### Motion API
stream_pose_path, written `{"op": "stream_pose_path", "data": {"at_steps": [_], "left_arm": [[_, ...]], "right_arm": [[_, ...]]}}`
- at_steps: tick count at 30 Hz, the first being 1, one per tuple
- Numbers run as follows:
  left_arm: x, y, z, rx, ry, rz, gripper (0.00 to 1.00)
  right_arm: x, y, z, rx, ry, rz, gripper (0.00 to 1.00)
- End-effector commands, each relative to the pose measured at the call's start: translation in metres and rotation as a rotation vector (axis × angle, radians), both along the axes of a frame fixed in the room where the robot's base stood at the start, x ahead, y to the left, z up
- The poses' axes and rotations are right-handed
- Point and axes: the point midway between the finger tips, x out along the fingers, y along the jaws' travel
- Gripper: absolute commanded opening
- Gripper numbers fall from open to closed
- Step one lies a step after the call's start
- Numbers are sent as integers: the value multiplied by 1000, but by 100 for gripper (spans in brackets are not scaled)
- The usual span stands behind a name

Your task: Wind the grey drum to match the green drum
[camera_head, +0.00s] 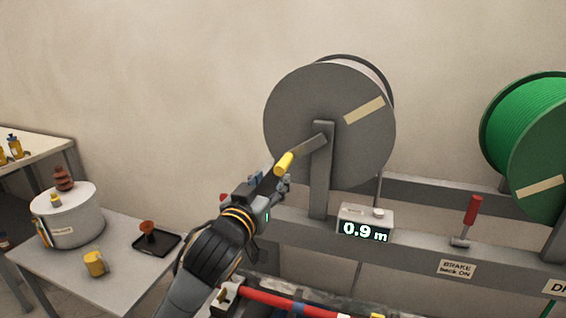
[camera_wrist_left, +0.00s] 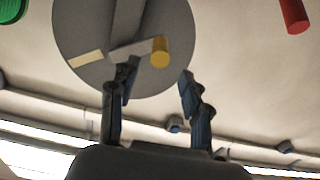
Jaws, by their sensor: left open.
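The grey drum (camera_head: 290,115) stands on a grey frame, with a tan strip on its face and a crank arm ending in a yellow handle (camera_head: 284,163). The green drum (camera_head: 535,140) is at the right edge, partly cut off, with a tan strip too. A counter box (camera_head: 365,226) below the grey drum reads 0.9 m. My left gripper (camera_head: 270,183) is open just below and left of the yellow handle. In the left wrist view the handle (camera_wrist_left: 160,52) appears between and beyond the fingertips (camera_wrist_left: 157,80). I cannot tell whether they touch it. My right gripper is not in view.
A red brake lever (camera_head: 472,212) rises from the frame rail above a "BRAKE back ON" label (camera_head: 456,268). A table (camera_head: 130,275) at left holds a white pot-like vessel (camera_head: 72,215), a yellow mug (camera_head: 95,263) and a black tray (camera_head: 170,244). A red bar (camera_head: 270,298) lies below my arm.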

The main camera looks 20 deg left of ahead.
Motion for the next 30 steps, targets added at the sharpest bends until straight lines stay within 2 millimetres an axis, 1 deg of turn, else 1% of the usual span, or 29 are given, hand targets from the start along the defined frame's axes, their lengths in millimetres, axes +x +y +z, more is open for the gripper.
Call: {"op": "stream_pose_path", "data": {"at_steps": [1, 6, 9, 12, 15, 18, 25, 26, 27, 29, 30], "left_arm": [[13, 0, 3, 1, 1, 2, 48], [48, -1, 3, 0, 2, 1, 48], [65, -2, 2, 1, 2, 1, 48], [77, -3, 2, 0, 1, 1, 48], [84, -3, 0, 0, 1, 1, 48], [87, -3, 0, 0, 0, 0, 48], [88, -3, 0, 0, 0, 0, 48], [88, -3, 0, 0, 0, 0, 46], [88, -3, 0, 0, 0, 0, 37], [88, -3, -1, 0, 1, 0, 25], [88, -3, -1, 0, 1, 0, 17]], "right_arm": [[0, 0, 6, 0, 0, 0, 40], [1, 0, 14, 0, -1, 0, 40], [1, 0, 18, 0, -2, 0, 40], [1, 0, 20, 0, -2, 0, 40], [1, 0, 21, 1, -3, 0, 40], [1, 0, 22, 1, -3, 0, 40], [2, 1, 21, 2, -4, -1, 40], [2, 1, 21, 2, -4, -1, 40], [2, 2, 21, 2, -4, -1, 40], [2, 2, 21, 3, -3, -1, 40], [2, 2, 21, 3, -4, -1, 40]]}}
